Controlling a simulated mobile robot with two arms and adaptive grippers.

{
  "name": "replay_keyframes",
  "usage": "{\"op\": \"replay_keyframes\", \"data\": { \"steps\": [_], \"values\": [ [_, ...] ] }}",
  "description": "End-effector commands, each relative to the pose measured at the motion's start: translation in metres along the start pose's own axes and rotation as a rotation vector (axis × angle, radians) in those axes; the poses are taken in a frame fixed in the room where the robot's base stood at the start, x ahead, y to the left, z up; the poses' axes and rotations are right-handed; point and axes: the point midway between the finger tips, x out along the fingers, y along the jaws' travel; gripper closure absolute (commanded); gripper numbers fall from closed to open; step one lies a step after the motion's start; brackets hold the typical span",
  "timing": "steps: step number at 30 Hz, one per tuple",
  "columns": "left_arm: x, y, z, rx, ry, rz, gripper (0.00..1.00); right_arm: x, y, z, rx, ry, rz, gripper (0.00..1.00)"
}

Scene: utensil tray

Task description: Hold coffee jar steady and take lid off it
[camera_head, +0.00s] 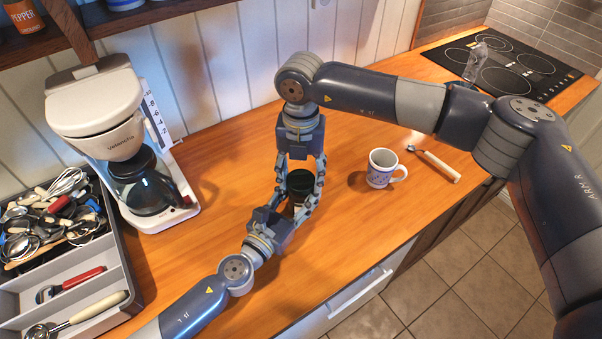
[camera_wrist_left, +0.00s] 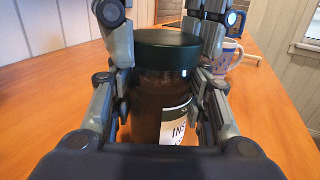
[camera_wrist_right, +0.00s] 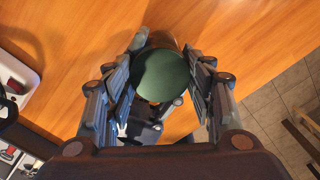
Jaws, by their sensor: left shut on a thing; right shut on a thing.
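The coffee jar (camera_wrist_left: 160,104) stands upright on the counter, with brown glass and a pale label. Its dark green lid (camera_wrist_left: 167,50) sits on top, with no clear gap visible. My left gripper (camera_wrist_left: 168,112) is shut on the jar body from the side. My right gripper (camera_head: 302,180) comes down from above and is shut on the lid, which shows as a green disc (camera_wrist_right: 162,76) between its fingers in the right wrist view. In the head view the fingers hide much of the jar (camera_head: 299,190).
A white mug (camera_head: 381,168) and a spoon with a pale handle (camera_head: 437,165) are to the right. A coffee maker (camera_head: 110,120) and a grey utensil tray (camera_head: 118,265) are at left. A cooktop (camera_head: 515,70) is at back right. The counter's front edge is near.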

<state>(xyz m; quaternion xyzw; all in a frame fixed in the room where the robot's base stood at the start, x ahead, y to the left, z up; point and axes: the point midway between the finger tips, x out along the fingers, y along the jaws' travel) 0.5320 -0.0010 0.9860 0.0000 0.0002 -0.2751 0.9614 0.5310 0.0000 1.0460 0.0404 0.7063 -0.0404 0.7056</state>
Motion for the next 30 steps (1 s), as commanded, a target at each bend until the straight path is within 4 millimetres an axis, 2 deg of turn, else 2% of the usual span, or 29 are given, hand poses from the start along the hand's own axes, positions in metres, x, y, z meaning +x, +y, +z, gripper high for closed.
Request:
{"op": "replay_keyframes", "data": {
  "steps": [30],
  "values": [
    [0.0000, -0.0009, 0.0012, 0.000, -0.002, -0.002, 1.00, -0.0016, -0.0005, 0.0022, -1.798, -0.003, -0.006, 0.78]
  ]
}}
